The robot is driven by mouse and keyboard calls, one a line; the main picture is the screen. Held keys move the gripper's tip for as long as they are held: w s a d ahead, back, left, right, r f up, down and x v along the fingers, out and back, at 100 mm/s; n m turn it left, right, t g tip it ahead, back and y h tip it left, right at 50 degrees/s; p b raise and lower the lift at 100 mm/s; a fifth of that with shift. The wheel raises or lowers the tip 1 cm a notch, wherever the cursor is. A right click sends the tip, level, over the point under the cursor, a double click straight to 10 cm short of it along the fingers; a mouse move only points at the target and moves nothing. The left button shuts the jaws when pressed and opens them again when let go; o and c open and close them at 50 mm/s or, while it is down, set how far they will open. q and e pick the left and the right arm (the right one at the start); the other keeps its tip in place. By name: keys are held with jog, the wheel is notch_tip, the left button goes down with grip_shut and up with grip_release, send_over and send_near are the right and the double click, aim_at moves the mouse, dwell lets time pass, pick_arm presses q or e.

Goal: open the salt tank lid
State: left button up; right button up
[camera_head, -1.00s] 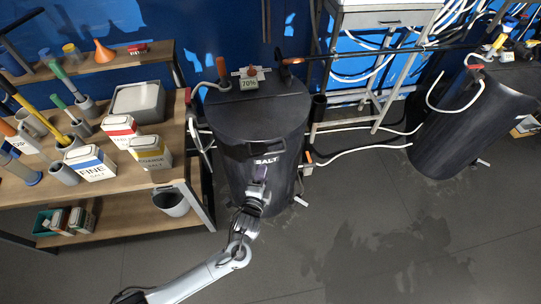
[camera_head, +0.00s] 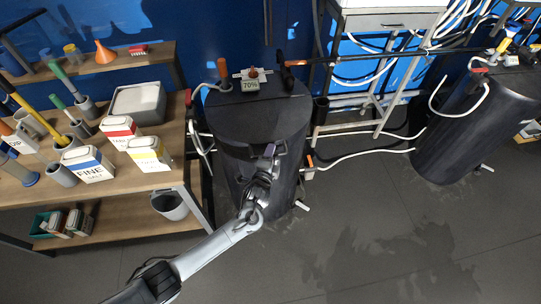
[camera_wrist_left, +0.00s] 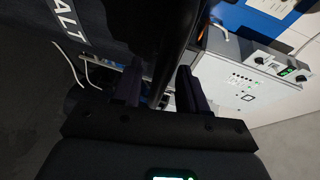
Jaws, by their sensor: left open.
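The salt tank (camera_head: 232,170) is a black upright cylinder in the middle of the head view. Its flat dark lid (camera_head: 250,115) is down on top. My left gripper (camera_head: 268,152) is at the front rim of the lid, in front of where the lid's handle is, and covers it in the head view. In the left wrist view my gripper's two fingers (camera_wrist_left: 158,75) are apart, with a dark bar (camera_wrist_left: 166,48), apparently the handle, running between them. I cannot tell whether they touch it. White tank lettering (camera_wrist_left: 67,20) shows at the upper left. My right gripper is not in view.
A wooden shelf bench (camera_head: 120,190) with salt boxes, tools and a grey bin stands at left. A metal frame table (camera_head: 385,20) with hoses is behind right. A second black tank (camera_head: 470,125) stands right. Floor in front is clear.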

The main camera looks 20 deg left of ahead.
pick_arm(q)
grip_shut()
dwell(0.4)
